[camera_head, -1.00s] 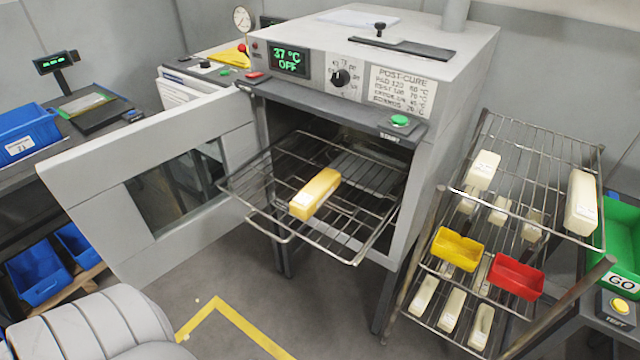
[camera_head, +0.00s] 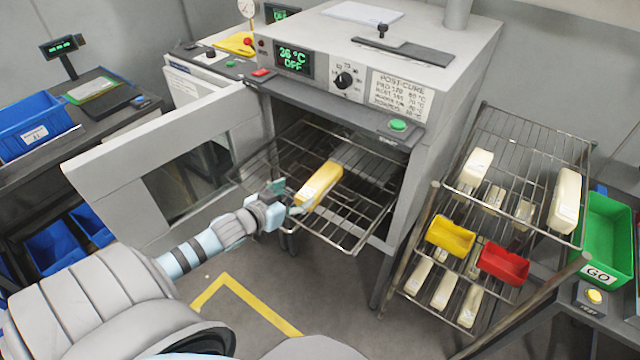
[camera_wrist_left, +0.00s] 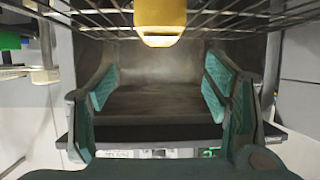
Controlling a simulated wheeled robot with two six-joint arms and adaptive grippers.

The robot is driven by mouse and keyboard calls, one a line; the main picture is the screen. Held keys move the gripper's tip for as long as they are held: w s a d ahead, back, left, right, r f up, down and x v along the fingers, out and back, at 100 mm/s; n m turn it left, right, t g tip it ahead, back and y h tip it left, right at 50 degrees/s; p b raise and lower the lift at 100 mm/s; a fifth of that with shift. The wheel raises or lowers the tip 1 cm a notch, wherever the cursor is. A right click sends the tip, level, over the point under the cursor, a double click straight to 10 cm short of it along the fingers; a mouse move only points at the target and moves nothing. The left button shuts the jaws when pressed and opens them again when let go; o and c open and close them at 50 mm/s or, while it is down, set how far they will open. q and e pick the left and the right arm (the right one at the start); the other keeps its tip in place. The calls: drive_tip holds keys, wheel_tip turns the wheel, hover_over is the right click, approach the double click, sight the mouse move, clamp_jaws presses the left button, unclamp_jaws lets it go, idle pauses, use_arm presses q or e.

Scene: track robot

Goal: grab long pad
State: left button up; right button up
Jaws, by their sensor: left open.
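The long pad (camera_head: 320,184) is a yellow block with a paler near end. It lies lengthwise on the pulled-out wire rack (camera_head: 352,238) of the open oven. My left gripper (camera_head: 284,198) is open and empty, just left of the pad's near end at the rack's front left edge. In the left wrist view the pad's end (camera_wrist_left: 160,22) shows at the top centre. There the open fingers of my left gripper (camera_wrist_left: 160,88) stand wide apart below it in the picture, with nothing between them. My right gripper is out of view.
The oven door (camera_head: 165,165) stands open at the left, beside my arm. A wire shelf rack (camera_head: 530,140) at the right holds several pale pads, a yellow tray (camera_head: 450,236) and a red tray (camera_head: 502,264). A green bin (camera_head: 608,235) stands beyond it.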

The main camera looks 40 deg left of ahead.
sight(318, 180)
use_arm(q)
drive_tip(key=x, duration=0.3)
drive_tip(key=shift+w+d+b, duration=0.15)
drive_tip(key=shift+w+b, duration=0.1)
drive_tip(key=shift+b, duration=0.05)
drive_tip(key=b+x, duration=0.6)
drive_tip(key=x, duration=0.4)
drive_tip(key=shift+s+f, duration=0.1)
drive_tip(key=shift+f, duration=0.05)
drive_tip(key=shift+r, duration=0.25)
drive_tip(key=c, duration=1.2)
